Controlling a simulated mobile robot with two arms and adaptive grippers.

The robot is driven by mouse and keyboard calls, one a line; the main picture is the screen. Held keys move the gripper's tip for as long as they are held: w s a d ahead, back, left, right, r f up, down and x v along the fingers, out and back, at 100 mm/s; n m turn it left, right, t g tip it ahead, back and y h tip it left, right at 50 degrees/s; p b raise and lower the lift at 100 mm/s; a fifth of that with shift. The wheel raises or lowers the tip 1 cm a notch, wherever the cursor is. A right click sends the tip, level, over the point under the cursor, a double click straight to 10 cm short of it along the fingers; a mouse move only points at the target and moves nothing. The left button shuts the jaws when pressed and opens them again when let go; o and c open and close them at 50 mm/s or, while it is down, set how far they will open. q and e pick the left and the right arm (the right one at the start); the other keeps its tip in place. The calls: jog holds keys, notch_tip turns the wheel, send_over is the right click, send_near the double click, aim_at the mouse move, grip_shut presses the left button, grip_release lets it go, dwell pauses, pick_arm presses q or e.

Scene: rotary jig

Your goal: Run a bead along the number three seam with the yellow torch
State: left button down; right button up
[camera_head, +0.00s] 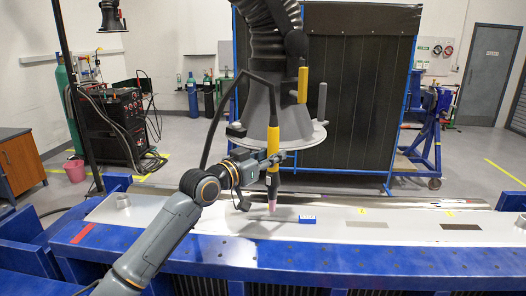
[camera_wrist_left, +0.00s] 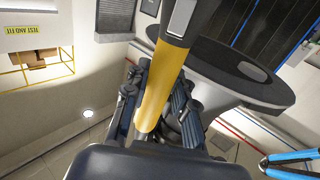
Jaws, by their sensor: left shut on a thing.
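The yellow torch (camera_head: 273,138) is upright in the head view, with its pinkish nozzle (camera_head: 271,205) pointing down and a dark hose at its top. My left gripper (camera_head: 272,160) is shut around the torch's lower body. In the left wrist view the torch (camera_wrist_left: 154,98) runs between the fingers of the left gripper (camera_wrist_left: 158,118). The nozzle tip is just above or at the pale workpiece plate (camera_head: 220,222); I cannot tell if it touches. I cannot read which seam is number three.
A small blue and white block (camera_head: 307,219) lies right of the nozzle. A grey extraction hood (camera_head: 262,120) hangs close behind the torch. The blue jig frame (camera_head: 300,255) runs along the front. A welding machine (camera_head: 112,125) stands at the back left.

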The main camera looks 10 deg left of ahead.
pick_arm(q)
jog(key=shift+d+f, duration=0.3)
jog(key=shift+d, duration=0.45)
jog(key=shift+d+f, duration=0.35)
jog(key=shift+d, duration=0.4)
jog(key=shift+d+f, duration=0.3)
jog(key=shift+d, duration=0.45)
jog(key=shift+s+f, duration=0.1)
jog(key=shift+f, duration=0.05)
jog(key=shift+f, duration=0.45)
dwell(0.6)
jog(key=shift+r, duration=0.15)
dwell(0.6)
jog(key=shift+a+b, duration=0.4)
jog(key=shift+a, duration=0.9)
dwell(0.8)
